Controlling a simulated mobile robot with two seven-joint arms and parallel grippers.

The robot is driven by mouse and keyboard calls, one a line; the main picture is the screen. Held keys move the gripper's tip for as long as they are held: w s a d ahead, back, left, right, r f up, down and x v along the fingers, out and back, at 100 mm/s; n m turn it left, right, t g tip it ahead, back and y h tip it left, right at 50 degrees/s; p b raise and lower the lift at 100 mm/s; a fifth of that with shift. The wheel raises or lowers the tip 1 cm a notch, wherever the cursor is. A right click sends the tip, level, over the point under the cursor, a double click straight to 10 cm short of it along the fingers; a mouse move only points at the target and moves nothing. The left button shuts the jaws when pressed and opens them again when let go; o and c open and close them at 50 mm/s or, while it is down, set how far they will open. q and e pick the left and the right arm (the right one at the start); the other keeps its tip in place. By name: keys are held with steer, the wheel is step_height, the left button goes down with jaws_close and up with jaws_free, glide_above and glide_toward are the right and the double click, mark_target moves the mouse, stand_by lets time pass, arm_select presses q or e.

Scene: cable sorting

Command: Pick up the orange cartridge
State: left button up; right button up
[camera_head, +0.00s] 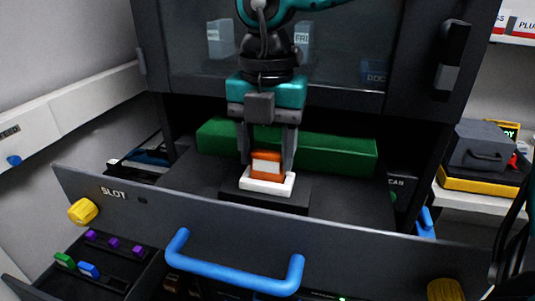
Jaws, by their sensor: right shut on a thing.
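The orange cartridge (267,158) has a pale label on its front and stands upright in or on a white holder (267,188) in the middle of the view. My right gripper (267,162) points down from above, with one finger on each side of the cartridge, and is shut on it. The cartridge's lower end meets the white holder; I cannot tell how deep it sits. My left gripper does not show.
A long green block (335,152) lies behind the holder. A dark front panel marked SLOT (220,225) with a blue handle (235,273) is in front. A tray with small purple, green and blue pieces (88,269) is at lower left. A grey case (483,146) stands right.

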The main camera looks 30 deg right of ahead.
step_height(320, 180, up, 18)
steer(key=p, duration=0.2)
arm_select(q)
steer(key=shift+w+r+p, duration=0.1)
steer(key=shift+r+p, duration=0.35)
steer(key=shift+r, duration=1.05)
arm_select(e)
step_height(320, 180, up, 5)
glide_above(267, 152)
steer(key=shift+d+f, duration=0.1)
steer(key=shift+f, duration=0.05)
